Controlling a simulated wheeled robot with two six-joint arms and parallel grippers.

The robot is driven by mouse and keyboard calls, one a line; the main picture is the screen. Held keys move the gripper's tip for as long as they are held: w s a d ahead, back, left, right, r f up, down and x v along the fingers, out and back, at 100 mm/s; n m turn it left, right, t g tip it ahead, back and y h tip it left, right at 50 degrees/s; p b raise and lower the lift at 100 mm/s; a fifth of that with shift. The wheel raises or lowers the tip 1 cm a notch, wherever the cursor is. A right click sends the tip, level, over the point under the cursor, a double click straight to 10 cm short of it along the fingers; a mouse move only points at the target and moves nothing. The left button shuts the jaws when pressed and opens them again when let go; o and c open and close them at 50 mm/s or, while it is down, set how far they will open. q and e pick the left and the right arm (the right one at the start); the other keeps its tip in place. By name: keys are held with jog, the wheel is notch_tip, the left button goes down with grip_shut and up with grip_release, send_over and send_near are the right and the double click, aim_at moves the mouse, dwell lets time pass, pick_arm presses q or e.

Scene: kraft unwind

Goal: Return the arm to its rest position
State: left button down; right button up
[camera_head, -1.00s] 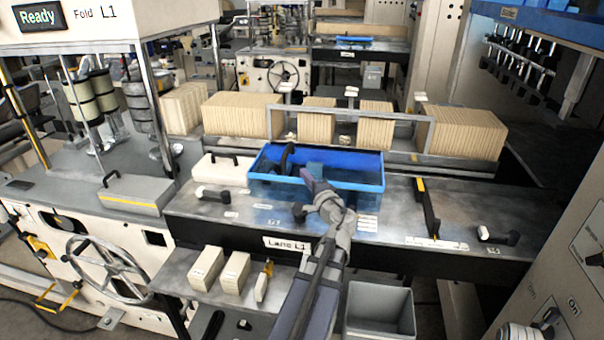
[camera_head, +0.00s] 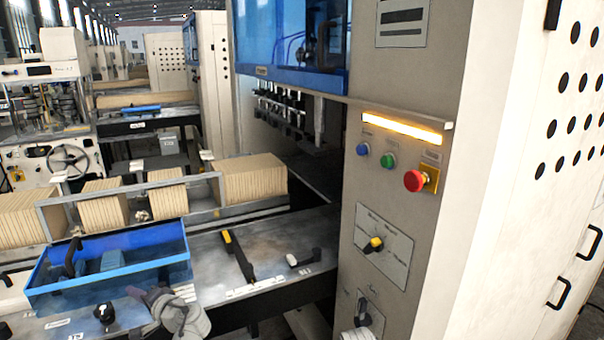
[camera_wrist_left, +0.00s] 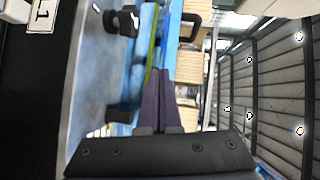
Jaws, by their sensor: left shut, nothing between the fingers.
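My left gripper (camera_head: 150,296) shows at the lower left of the head view, in front of the near side of the blue tray (camera_head: 185,252). Its fingers are together and empty. In the left wrist view the two purple-grey fingers (camera_wrist_left: 159,80) lie side by side, pointing up the picture, with blue tray surface (camera_wrist_left: 145,50) beyond them. Whether the gripper touches the tray cannot be told. Most of my left arm is outside the head view.
A tall grey machine panel (camera_head: 397,220) with a red button (camera_head: 414,181) and knobs stands right of centre. Stacks of kraft sheets (camera_head: 252,180) stand behind the tray.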

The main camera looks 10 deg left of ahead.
pick_arm(q)
jog(key=s+d+f+g+h, duration=0.1)
jog(key=d+f+h, duration=0.35)
jog(key=d, duration=0.55)
jog(key=s+d+f+g+h, duration=0.1)
jog(key=d+f+h, duration=0.2)
jog(key=d+f, duration=0.55)
jog(key=s+d+f+g+h, duration=0.1)
jog(key=d+f+g+h, duration=0.15)
jog(key=d, duration=1.05)
jog(key=s+d+f+g+h, duration=0.1)
jog(key=s+d+h, duration=0.1)
jog(key=d, duration=0.4)
jog(key=s+d+f+m+h, duration=0.1)
jog(key=s+d, duration=0.3)
jog(key=d, duration=0.2)
jog(key=shift+f+g+h, duration=0.35)
jog(key=shift+f+h, duration=0.05)
